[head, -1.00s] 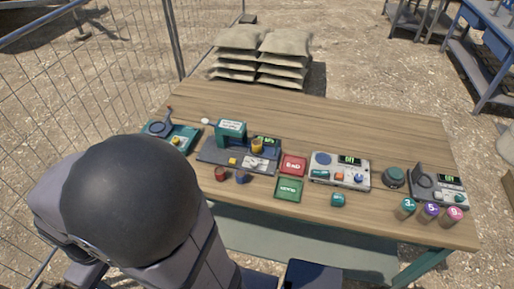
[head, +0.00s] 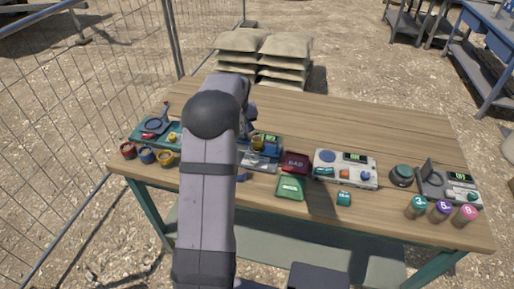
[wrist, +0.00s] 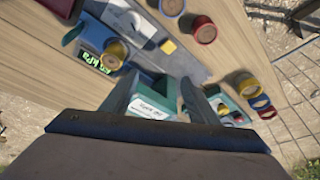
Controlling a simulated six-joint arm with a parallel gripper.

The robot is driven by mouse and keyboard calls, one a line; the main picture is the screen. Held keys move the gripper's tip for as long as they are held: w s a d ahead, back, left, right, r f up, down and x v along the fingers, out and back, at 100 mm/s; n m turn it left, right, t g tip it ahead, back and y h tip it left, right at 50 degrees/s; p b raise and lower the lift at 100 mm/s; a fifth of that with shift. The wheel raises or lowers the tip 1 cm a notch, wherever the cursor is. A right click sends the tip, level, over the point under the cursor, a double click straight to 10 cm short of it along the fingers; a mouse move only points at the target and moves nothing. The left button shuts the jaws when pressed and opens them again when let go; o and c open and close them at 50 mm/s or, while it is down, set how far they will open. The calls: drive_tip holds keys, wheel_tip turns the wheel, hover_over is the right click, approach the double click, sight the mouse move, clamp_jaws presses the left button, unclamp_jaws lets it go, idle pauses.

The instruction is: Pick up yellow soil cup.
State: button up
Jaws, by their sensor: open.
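A yellow cup (head: 166,158) stands at the table's front left, rightmost of a row with a blue cup (head: 147,155) and a red cup (head: 128,151). In the wrist view this yellow cup (wrist: 247,87) is at the right. Another yellow-banded cup (head: 256,142) sits on the teal press device (head: 262,158); it also shows in the wrist view (wrist: 113,53). My gripper (wrist: 158,88) is open and empty, above the press's teal head (wrist: 155,104). It touches neither yellow cup. In the head view my arm hides the gripper's fingers and part of the press.
A red BAD tray (head: 295,163) and a green tray (head: 290,187) lie right of the press. A control panel (head: 345,169) and several numbered cups (head: 440,210) are farther right. A teal tool station (head: 155,132) stands behind the left cups. The table's back is clear.

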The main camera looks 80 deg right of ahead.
drive_tip(key=m, duration=0.1)
approach(257, 140)
wheel_tip(257, 140, down, 2)
drive_tip(key=shift+h, duration=0.4)
drive_tip(key=shift+p+x, duration=1.8)
drive_tip(key=shift+x, duration=2)
drive_tip(key=shift+w, duration=0.1)
drive_tip(key=shift+a, duration=0.1)
drive_tip(key=c, duration=1.3)
drive_tip(key=shift+o, duration=0.2)
